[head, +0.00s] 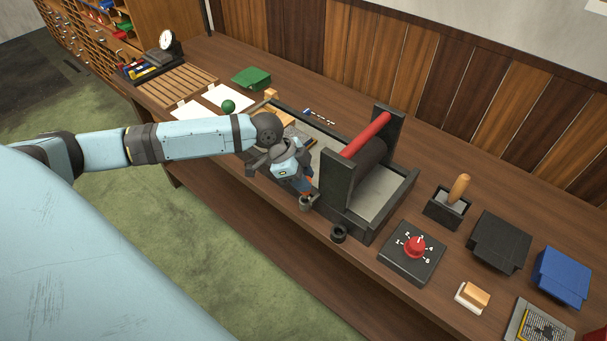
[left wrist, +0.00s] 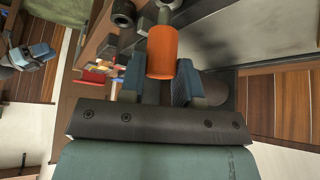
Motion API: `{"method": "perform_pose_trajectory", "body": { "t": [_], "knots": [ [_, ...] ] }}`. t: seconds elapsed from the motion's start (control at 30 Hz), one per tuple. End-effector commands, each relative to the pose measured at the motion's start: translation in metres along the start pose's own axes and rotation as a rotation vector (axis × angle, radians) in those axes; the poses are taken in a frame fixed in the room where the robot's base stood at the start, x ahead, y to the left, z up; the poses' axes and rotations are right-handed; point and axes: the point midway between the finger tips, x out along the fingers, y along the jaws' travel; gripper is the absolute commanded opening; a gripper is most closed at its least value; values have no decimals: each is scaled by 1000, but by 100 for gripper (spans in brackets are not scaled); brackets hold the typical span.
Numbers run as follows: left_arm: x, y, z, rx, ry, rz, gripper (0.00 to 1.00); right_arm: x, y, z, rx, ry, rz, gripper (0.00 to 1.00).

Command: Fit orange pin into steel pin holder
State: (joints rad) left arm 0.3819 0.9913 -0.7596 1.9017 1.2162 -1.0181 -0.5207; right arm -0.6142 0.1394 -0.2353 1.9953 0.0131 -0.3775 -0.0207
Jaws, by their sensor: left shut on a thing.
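My left gripper (head: 302,184) is over the front edge of the bench, beside the press tray. It is shut on the orange pin (left wrist: 162,52), which stands between its two blue fingers in the left wrist view. The steel pin holder (head: 306,202), a small grey cup, is right below the pin at the tray's front side. The pin's grey end points at it. I cannot tell whether that end is inside the cup.
The press tray (head: 403,197) with a red roller (head: 366,135) is close beside the gripper. A dark ring-shaped cup (head: 338,233) stands to the right. A red-knob dial box (head: 412,252) and a wooden-handled tool (head: 459,188) are further right.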

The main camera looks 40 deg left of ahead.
Motion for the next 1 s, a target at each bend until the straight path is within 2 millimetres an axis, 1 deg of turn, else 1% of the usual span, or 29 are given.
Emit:
{"method": "perform_pose_trajectory", "body": {
  "t": [1.0],
  "knots": [
    [23, 0, 13, 0, 0, 0, 6, 4, 0, 7, 0, -3, 1, 43]
  ]
}}
